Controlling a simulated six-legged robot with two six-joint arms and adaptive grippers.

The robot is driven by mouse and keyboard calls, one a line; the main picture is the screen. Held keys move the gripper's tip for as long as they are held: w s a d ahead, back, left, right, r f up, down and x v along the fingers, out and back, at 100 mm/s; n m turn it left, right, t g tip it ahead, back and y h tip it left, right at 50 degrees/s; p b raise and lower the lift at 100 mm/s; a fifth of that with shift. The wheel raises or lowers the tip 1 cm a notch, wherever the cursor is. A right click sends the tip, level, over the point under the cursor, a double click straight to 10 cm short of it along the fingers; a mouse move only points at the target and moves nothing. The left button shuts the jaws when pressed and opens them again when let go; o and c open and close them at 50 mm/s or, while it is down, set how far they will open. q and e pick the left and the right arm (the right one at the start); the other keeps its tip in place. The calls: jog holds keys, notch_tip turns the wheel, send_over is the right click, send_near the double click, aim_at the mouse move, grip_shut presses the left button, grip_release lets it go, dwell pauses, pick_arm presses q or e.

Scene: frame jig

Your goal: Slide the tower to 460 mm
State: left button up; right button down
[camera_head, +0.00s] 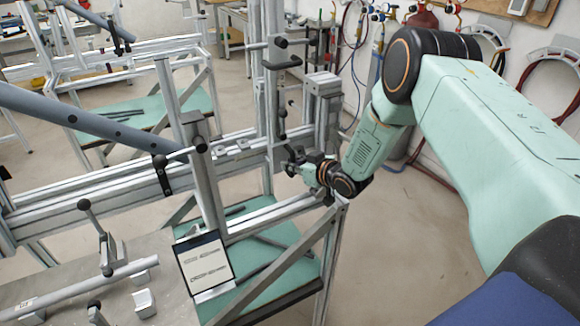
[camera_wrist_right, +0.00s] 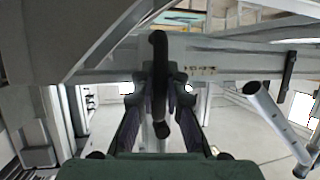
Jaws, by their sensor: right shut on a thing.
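The tower (camera_head: 273,80) is an upright aluminium profile with black clamp handles, standing on the long horizontal rail (camera_head: 120,186) at the right part of the jig. My right gripper (camera_head: 297,167) is low beside the tower's foot. In the right wrist view its two fingers (camera_wrist_right: 159,112) close around a dark upright handle (camera_wrist_right: 159,62), with the metal rail behind it. Small dark marks (camera_wrist_right: 200,71) show on the rail there, too small to read. My left gripper is not in view.
A blue-grey tube (camera_head: 75,118) crosses at the left, held by clamps. A clipboard with a drawing (camera_head: 205,261) leans at the front of the jig. A steel plate (camera_head: 60,280) carries a tube and clamps. Gas cylinders and hoses stand at the back wall; floor right of the jig is open.

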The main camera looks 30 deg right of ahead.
jog(key=shift+w+d+r, duration=0.1)
jog(key=shift+d+r, duration=0.05)
jog(key=shift+d, duration=0.1)
jog(key=c, duration=1.8)
grip_release()
jog(key=o, duration=0.4)
jog(key=shift+d, duration=0.25)
jog(key=shift+o, duration=0.2)
jog(key=shift+a, duration=0.35)
jog(key=v, duration=1)
jog(key=shift+s+d, duration=0.1)
jog(key=shift+s, duration=0.25)
jog(key=shift+s+r, duration=0.3)
jog(key=shift+s, duration=0.4)
jog(key=shift+d, duration=0.15)
